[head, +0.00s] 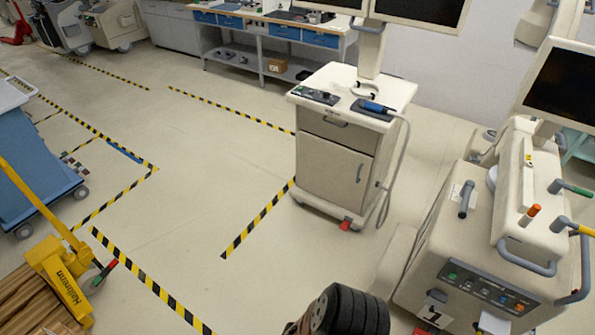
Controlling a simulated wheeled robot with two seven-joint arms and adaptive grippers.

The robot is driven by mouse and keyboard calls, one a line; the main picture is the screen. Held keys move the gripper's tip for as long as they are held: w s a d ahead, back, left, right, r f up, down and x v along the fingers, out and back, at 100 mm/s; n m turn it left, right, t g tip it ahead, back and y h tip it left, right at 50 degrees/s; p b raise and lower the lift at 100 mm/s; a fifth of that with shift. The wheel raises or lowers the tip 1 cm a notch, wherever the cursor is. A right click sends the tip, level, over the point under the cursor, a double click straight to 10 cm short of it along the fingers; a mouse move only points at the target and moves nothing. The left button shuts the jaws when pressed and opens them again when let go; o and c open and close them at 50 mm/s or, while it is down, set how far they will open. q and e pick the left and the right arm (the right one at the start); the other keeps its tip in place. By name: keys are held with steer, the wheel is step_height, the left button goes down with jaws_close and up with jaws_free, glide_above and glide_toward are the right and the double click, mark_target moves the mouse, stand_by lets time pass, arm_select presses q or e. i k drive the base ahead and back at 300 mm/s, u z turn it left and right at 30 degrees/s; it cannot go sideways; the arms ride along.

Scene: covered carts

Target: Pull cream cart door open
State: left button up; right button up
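The cream cart (301,142) stands upright on the floor at centre right in the head view. Its front has a drawer (325,128) at the top and a greyish-beige door (328,172) below. The door looks shut, flush with the cart front. A vertical bar handle (359,173) sits near the door's right edge. Neither of my grippers shows in this view, and nothing touches the door or its handle.
Open floor (200,170) with yellow-black tape lies left of the cart. A bulky cream machine (437,240) stands close at the right. A dark ribbed object (358,310) is at the bottom edge. A yellow pallet jack (62,277) and blue trolley (35,160) are left.

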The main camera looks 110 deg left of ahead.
mark_target(337, 174)
steer(key=u, duration=3.9)
steer(key=i, duration=1.75)
steer(key=z, duration=0.35)
